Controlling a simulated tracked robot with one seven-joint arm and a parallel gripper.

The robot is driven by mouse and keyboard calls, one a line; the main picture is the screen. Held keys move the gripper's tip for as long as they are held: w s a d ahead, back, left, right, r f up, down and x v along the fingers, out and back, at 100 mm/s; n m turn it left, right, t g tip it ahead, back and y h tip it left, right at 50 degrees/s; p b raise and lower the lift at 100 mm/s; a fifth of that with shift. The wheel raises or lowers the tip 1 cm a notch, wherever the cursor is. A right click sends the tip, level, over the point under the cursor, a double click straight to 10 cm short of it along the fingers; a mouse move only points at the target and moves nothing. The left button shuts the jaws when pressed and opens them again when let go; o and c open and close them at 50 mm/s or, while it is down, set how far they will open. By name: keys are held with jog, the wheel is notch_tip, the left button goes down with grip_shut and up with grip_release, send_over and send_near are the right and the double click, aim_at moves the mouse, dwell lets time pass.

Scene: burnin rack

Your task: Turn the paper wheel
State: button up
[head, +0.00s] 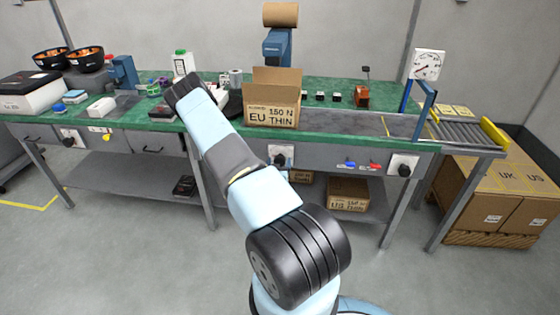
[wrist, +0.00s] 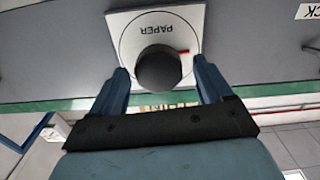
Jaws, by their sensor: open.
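The paper wheel (wrist: 158,72) is a round black knob on a white square plate marked PAPER, which reads upside down in the wrist view. A short red mark shows on the plate beside the knob. My gripper (wrist: 160,72) is open, with one blue finger on each side of the knob. I cannot tell whether either finger touches it. In the head view, white plates with dark knobs sit along the bench front; their labels are too small to read, and my gripper cannot be made out there.
The green bench (head: 340,121) carries a cardboard box (head: 272,112) marked EU THIN, black bowls and small items. A dial gauge (head: 427,65) and a roller conveyor (head: 465,133) stand at the right. Clear floor lies in front.

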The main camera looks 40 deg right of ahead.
jog(key=shift+x, duration=1.15)
jog(key=shift+c, duration=0.2)
jog(key=c, duration=1)
jog(key=shift+o, duration=0.2)
jog(key=shift+n, duration=0.6)
jog(key=shift+w, duration=0.1)
jog(key=o, duration=1)
jog(key=shift+a, duration=0.1)
jog(key=v, duration=1.4)
jog(key=shift+w, duration=0.1)
